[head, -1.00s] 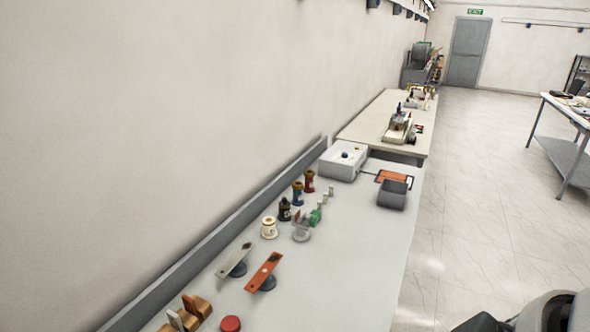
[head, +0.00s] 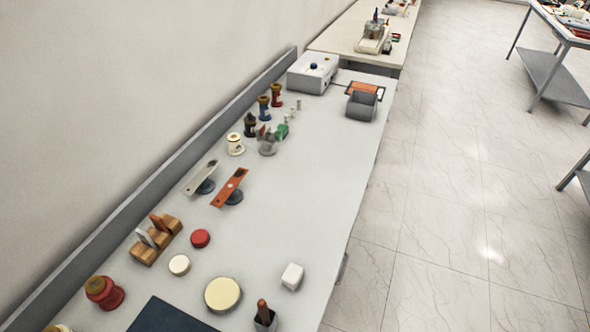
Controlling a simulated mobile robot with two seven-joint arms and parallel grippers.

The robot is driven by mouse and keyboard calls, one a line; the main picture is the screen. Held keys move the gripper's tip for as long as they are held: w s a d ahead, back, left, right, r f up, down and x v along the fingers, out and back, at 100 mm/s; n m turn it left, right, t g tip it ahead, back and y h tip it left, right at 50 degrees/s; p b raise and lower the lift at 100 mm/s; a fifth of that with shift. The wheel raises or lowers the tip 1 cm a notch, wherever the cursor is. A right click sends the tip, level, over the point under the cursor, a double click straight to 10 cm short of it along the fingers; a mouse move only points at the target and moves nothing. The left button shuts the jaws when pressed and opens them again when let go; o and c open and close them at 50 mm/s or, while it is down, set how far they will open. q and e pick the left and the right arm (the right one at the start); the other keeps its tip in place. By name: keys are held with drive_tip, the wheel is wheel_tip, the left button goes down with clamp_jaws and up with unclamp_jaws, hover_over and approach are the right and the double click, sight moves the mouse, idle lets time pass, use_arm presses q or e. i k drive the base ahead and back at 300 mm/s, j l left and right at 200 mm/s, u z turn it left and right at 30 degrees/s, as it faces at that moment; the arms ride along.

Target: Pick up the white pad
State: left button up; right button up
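A small white block-shaped pad (head: 292,276) lies on the light grey workbench (head: 300,185), near its right edge in the lower part of the head view. A larger round cream disc (head: 222,294) lies to its left. A small round off-white disc (head: 179,265) lies further left. Neither of my grippers is in view, and nothing touches the white pad.
A red disc (head: 200,238), a wooden holder with upright pieces (head: 157,240), a red bushing (head: 104,292) and a dark blue mat (head: 168,318) are nearby. A dark cup (head: 265,318) stands just below the pad. The bench's right-middle surface is clear.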

sight(293, 278)
drive_tip(key=u, duration=3.1)
drive_tip(key=z, duration=2.65)
drive_tip(key=i+l+u, duration=0.15)
drive_tip(key=l+u, duration=0.25)
drive_tip(key=i+l+u, duration=0.1)
drive_tip(key=l+u, duration=1.2)
drive_tip(key=l, duration=0.1)
